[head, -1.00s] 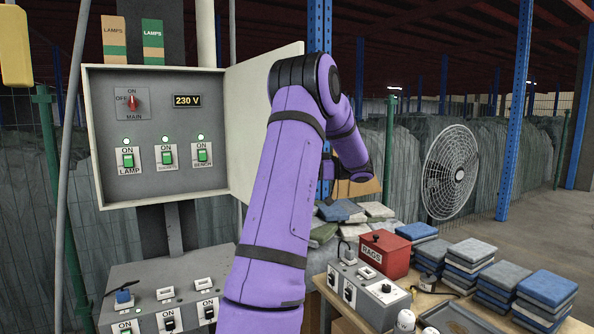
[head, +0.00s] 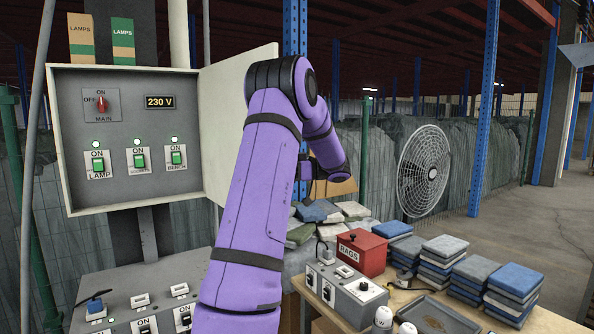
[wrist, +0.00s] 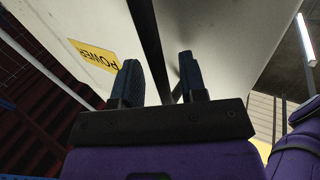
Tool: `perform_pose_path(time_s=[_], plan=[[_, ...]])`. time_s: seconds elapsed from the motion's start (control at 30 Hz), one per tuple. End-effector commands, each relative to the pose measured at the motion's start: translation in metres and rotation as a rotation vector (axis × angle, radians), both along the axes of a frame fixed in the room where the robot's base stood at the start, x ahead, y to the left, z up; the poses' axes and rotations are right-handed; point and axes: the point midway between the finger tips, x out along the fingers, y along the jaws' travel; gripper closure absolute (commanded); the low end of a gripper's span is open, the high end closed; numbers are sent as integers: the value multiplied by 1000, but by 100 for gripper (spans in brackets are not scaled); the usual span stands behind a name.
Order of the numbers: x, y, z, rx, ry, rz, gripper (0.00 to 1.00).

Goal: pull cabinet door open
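The grey power cabinet (head: 130,105) is at the left in the head view. Its pale door (head: 225,120) stands swung out on the right side, with the switches and the 230 V display uncovered. My purple arm passes in front of the door's right part. My gripper's fingers cannot be made out in the head view. In the wrist view my gripper (wrist: 160,77) has its two dark fingers apart. A pale panel with a yellow POWER label (wrist: 95,54) lies behind the left finger. A dark strip runs between the fingers; I cannot tell whether either finger touches the panel.
A grey switch box (head: 140,295) stands below the cabinet. At the right a table holds a red RAGS box (head: 361,253), a small control box (head: 345,291) and stacks of folded cloths (head: 441,260). A round fan (head: 423,172) stands behind. Open floor lies at the far right.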

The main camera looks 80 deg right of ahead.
Motion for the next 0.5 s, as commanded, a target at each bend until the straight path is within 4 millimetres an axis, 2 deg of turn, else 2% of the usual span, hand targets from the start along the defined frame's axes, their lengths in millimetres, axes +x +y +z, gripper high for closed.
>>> perform_pose_path(time_s=[0.5], plan=[[-60, -16, -1, 0, -1, -4, 61]])
